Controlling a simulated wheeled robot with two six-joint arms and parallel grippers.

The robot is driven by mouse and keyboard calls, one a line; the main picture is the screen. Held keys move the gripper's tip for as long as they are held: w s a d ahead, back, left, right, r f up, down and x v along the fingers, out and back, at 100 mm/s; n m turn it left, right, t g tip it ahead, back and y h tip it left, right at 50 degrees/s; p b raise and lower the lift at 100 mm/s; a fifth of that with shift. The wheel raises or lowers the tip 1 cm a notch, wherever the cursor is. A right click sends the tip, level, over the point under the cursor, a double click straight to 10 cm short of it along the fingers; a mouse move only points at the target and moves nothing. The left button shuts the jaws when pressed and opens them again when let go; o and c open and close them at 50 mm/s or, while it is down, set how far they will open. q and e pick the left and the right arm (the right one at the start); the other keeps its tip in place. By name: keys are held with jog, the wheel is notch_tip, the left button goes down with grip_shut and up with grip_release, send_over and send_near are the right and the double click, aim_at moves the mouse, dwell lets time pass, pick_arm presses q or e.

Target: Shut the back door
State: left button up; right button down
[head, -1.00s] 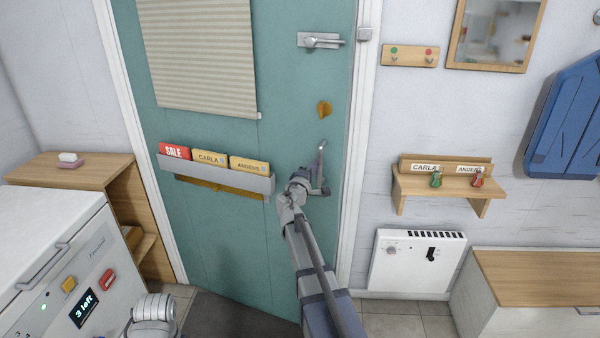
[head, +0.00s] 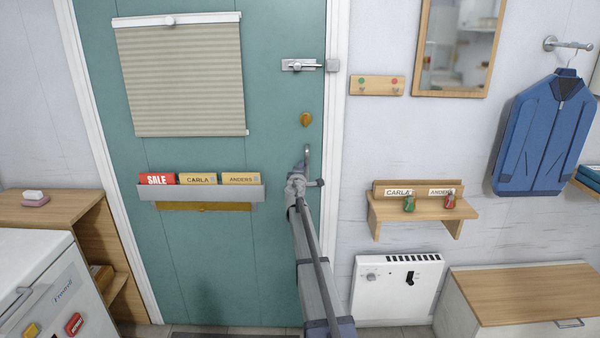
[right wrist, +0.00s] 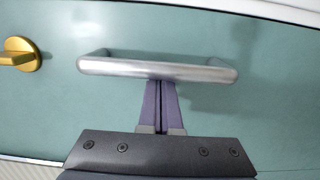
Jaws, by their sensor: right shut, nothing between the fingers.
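The teal back door (head: 240,270) stands in its white frame (head: 334,160). It looks flush or nearly flush with the frame; a small gap cannot be ruled out. A grey pull handle (head: 307,160) is near its right edge. It crosses the right wrist view as a metal bar (right wrist: 155,68). My right gripper (head: 297,172) is at this handle, shut and empty. In the right wrist view its purple fingertips (right wrist: 160,84) meet the bar's near edge; contact is not certain. A silver bolt (head: 300,65) sits higher, beside its catch (head: 332,65). My left gripper is not in view.
A brass knob (head: 306,119) and a letter rack (head: 200,192) with cards are on the door. A wooden shelf (head: 420,208), white heater (head: 396,288) and low bench (head: 525,292) line the right wall. A white appliance (head: 45,275) and wooden cabinet (head: 85,235) stand left.

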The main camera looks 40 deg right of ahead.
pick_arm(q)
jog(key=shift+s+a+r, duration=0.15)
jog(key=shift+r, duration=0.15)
pick_arm(e)
jog(key=shift+w+d+r, duration=0.65)
jog(key=shift+w+d, duration=0.1)
jog(key=shift+d, duration=0.05)
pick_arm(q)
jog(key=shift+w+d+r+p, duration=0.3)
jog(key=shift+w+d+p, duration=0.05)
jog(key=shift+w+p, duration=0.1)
pick_arm(e)
jog(key=v, duration=0.9)
jog(key=shift+s+a, duration=0.25)
jog(key=shift+a, duration=0.05)
jog(key=shift+f, duration=0.1)
jog(key=shift+a, duration=0.15)
